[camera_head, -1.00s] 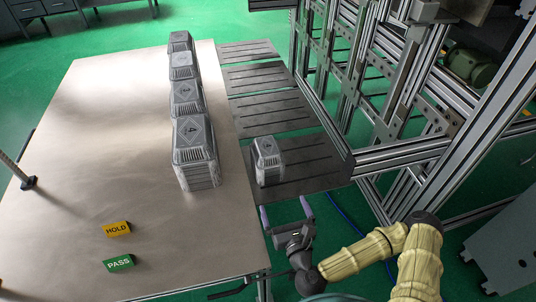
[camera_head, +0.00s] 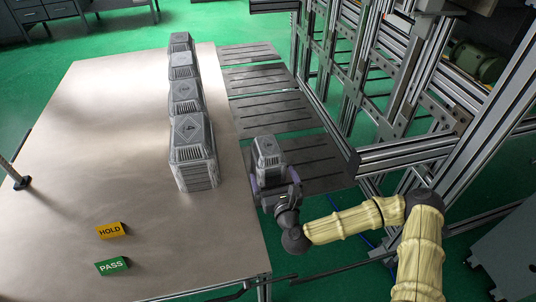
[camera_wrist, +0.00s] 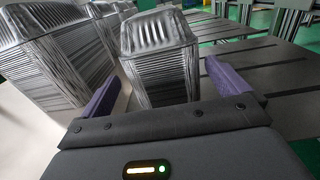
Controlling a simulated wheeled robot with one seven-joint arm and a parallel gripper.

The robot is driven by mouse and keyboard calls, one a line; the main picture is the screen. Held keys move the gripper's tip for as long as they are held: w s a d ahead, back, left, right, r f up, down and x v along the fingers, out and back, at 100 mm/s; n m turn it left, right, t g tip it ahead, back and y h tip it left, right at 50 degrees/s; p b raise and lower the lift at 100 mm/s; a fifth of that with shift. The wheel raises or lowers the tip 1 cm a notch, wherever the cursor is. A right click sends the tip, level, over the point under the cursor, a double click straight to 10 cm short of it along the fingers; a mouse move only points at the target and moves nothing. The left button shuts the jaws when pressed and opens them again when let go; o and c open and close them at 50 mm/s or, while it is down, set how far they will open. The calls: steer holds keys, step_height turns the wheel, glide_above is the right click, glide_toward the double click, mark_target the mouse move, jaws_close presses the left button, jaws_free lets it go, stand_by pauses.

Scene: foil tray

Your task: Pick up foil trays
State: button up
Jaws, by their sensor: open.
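A stack of foil trays (camera_head: 268,152) stands on the nearest dark slotted plate, right of the table. It also shows in the wrist view (camera_wrist: 160,62), between and a little beyond the purple fingers. My gripper (camera_head: 272,187) is open at the near side of this stack, one finger to each side; it also shows in the wrist view (camera_wrist: 170,90). I cannot tell whether the fingers touch the stack. More foil tray stacks (camera_head: 192,150) stand in a row along the table's right side. A large one shows at the left in the wrist view (camera_wrist: 60,55).
The table (camera_head: 110,150) is mostly bare. A yellow HOLD block (camera_head: 111,230) and a green PASS block (camera_head: 112,266) lie at its near end. Empty slotted plates (camera_head: 268,114) lie beyond the stack. A metal frame (camera_head: 400,155) stands close at the right.

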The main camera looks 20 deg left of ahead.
steer(key=shift+w, duration=0.2)
steer(key=shift+a, duration=0.1)
steer(key=shift+b+x, duration=0.9)
steer(key=shift+x, duration=1.65)
steer(key=shift+w+f, duration=0.1)
steer(key=shift+f, duration=0.05)
steer(key=c, duration=0.9)
steer(key=shift+c, duration=0.2)
